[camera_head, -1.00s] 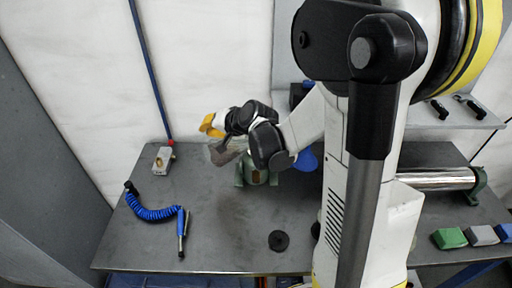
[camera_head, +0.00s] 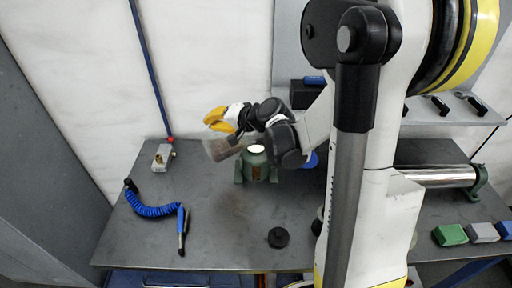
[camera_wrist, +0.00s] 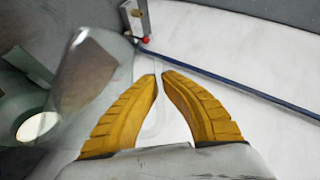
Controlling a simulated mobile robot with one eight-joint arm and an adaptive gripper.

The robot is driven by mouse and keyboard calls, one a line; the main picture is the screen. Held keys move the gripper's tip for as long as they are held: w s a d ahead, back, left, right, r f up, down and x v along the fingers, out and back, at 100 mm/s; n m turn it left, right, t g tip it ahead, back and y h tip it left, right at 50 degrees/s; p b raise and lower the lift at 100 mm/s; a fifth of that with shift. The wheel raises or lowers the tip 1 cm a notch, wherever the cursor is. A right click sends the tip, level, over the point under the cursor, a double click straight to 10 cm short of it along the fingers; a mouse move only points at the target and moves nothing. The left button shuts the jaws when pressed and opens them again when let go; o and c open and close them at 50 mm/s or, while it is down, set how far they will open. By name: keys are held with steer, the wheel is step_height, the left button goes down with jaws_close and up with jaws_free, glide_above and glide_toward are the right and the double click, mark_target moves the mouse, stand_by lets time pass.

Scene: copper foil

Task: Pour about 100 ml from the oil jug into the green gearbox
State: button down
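The clear oil jug (camera_head: 217,150) with brown oil in it is held tilted in the air, just left of the gearbox top. In the wrist view the jug (camera_wrist: 88,75) is left of my fingers, its clear handle between them. My gripper (camera_head: 218,119) has yellow fingers closed around that handle; they also show in the wrist view (camera_wrist: 160,80). The green gearbox (camera_head: 258,170) stands upright on the table with a bright round opening on top. In the wrist view the gearbox (camera_wrist: 15,100) is at the left edge, partly seen through the jug. I see no clear oil stream.
A black round disc (camera_head: 278,238) lies on the table (camera_head: 225,225) in front of the gearbox. A blue coiled hose (camera_head: 150,209) and a small metal box (camera_head: 162,157) are at left. A blue thing (camera_head: 310,160) is partly hidden behind my arm. A metal roller (camera_head: 440,176) is at right.

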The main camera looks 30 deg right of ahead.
mark_target(205, 128)
steer(key=shift+s+d+r+m+t+y+b, duration=0.15)
steer(key=shift+s+d+r+m+t+y, duration=0.15)
steer(key=shift+d+r, duration=0.35)
steer(key=shift+s+d+r+m+t+y+b, duration=0.15)
steer(key=shift+d+r+m+t+y, duration=0.2)
steer(key=shift+d+r, duration=0.2)
stand_by(2.0)
steer(key=shift+s+d+r+t+y+b, duration=0.1)
steer(key=shift+d+r+t+y+b, duration=0.15)
steer(key=shift+d+r+y+b, duration=0.15)
stand_by(1.0)
steer(key=a+f+g+h, duration=0.1)
steer(key=a+f, duration=0.1)
steer(key=w+a+f+n+h, duration=0.1)
steer(key=a+f, duration=0.1)
steer(key=a, duration=0.1)
steer(key=shift+w+f+g+p, duration=0.1)
steer(key=shift+w+g+p, duration=0.1)
steer(key=shift+g+p, duration=0.2)
steer(key=shift+d, duration=0.4)
steer(key=shift+a, duration=0.15)
steer(key=shift+w+a+f+n+g+h, duration=0.1)
steer(key=shift+a+f+n+g+h, duration=0.05)
steer(key=shift+a+n+g+h, duration=0.15)
steer(key=shift+a+f+n+g+h, duration=0.1)
steer(key=shift+a+f+n+h, duration=0.05)
steer(key=shift+a, duration=0.25)
steer(key=shift+f, duration=0.45)
